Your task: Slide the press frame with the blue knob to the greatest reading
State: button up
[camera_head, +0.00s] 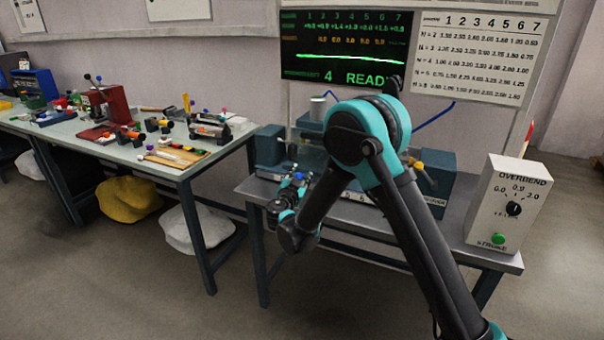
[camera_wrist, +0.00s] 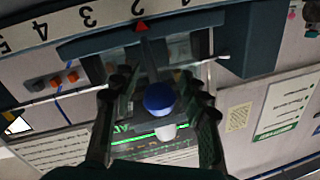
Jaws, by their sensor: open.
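The blue knob (camera_wrist: 159,97) shows in the wrist view between the two fingers of my gripper (camera_wrist: 160,92), which is open. I cannot tell whether a finger touches it. The press frame (camera_wrist: 125,60) is a grey-teal frame behind the knob. Its red pointer (camera_wrist: 141,26) is close to the upside-down 2 on the numbered scale (camera_wrist: 62,25). In the head view my gripper (camera_head: 296,186) is at the left front of the press bench, and my arm hides much of the frame.
A dark display (camera_head: 346,50) above the bench shows "4 READY" and small figures under columns 1 to 7. A printed number chart (camera_head: 480,55) hangs beside it. An OVERBEND dial box (camera_head: 512,205) stands at the bench's right end. A cluttered table (camera_head: 150,150) stands left.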

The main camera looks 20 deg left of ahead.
jog(key=shift+w, duration=0.65)
jog(key=shift+c, duration=0.6)
grip_shut()
jog(key=shift+a, duration=0.15)
